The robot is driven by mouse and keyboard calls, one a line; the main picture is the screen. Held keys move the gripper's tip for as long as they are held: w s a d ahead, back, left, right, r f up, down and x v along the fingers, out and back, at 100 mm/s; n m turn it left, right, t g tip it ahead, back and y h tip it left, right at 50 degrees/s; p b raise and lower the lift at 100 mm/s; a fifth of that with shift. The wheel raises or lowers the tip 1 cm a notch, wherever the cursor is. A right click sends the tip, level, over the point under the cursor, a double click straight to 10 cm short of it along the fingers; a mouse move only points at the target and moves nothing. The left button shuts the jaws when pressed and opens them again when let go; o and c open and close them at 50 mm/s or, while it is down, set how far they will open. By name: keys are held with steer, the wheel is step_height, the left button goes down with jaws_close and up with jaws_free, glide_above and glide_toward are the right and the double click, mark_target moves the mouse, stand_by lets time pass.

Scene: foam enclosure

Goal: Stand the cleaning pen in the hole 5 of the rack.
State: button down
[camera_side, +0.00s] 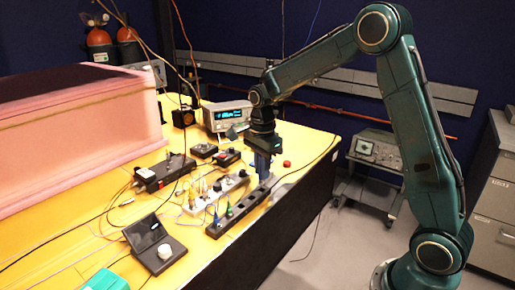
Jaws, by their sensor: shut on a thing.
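My gripper (263,168) points straight down over the far right end of a long dark rack (240,214) near the table's front edge. It is shut on a slim thing, taken as the cleaning pen, which is mostly hidden between the fingers. I cannot tell whether the pen's lower end is in a hole or just above the rack. A green-topped piece (229,211) and a blue-topped piece (216,220) stand upright in the near part of the rack. The hole numbers are too small to read.
A white strip (216,199) with several plugs or knobs lies behind the rack. Black boxes (164,172), a lit instrument (228,116) and a dark device with a white knob (154,244) stand on the yellow table. Cables cross it. A pink foam block (78,130) fills the left.

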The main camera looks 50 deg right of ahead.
steer(key=shift+f, duration=1.25)
stand_by(0.6)
steer(key=c, duration=1.3)
jaws_free()
steer(key=shift+r, duration=0.15)
step_height(320, 180, up, 13)
steer(key=shift+f, duration=0.15)
steer(key=shift+r, duration=0.4)
